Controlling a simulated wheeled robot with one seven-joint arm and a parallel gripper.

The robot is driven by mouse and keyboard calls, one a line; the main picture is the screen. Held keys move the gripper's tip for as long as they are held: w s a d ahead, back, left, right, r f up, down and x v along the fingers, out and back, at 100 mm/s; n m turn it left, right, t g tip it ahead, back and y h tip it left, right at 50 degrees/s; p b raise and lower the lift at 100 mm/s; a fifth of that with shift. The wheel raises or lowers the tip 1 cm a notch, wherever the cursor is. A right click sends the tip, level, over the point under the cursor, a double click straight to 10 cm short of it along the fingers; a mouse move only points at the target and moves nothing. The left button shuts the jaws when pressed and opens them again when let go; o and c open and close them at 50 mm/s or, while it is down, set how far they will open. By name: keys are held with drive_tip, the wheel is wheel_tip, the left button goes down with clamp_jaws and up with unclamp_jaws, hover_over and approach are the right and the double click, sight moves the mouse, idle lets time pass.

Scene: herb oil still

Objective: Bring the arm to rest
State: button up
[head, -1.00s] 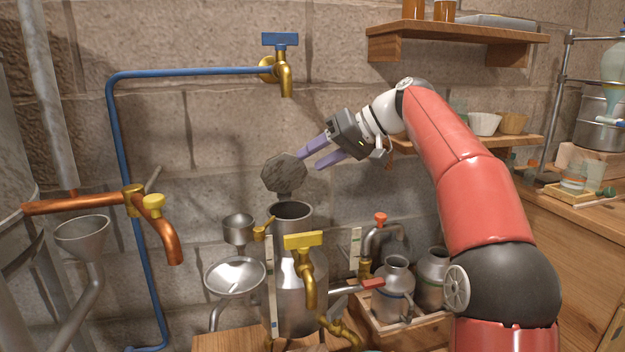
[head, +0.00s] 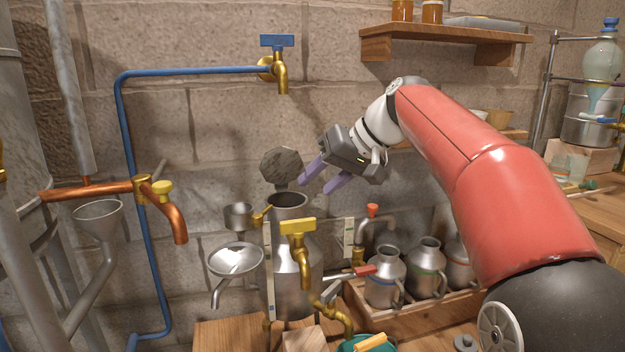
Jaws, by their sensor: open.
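My gripper (head: 324,179) has two purple fingers that stand apart with nothing between them. It is in the air in front of the stone wall, pointing down and left. It is just right of a dark, many-sided lid (head: 281,166) that stands up behind the mouth of a metal vessel (head: 288,205). I cannot tell whether a finger touches the lid. My red arm reaches in from the lower right and hides part of the shelf and bench behind it.
A brass tap with a yellow handle (head: 298,228) is in front of the vessel. Metal jugs (head: 385,280) stand in a wooden crate (head: 425,322) at the lower right. A blue-handled tap (head: 279,65) is above. A copper spout (head: 168,218) is at left.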

drive_tip(key=s+d+f+m+t+h, duration=0.1)
drive_tip(key=s+d+f+h, duration=0.3)
drive_tip(key=s+f, duration=0.7)
drive_tip(key=s+d+f+m+h, duration=0.3)
drive_tip(key=s+d+f, duration=0.6)
drive_tip(key=s, duration=0.8)
wheel_tip(320, 180, down, 2)
drive_tip(key=shift+s+d+f+t+h, duration=0.1)
drive_tip(key=shift+s+d+t+h, duration=0.15)
drive_tip(key=shift+t+h, duration=0.2)
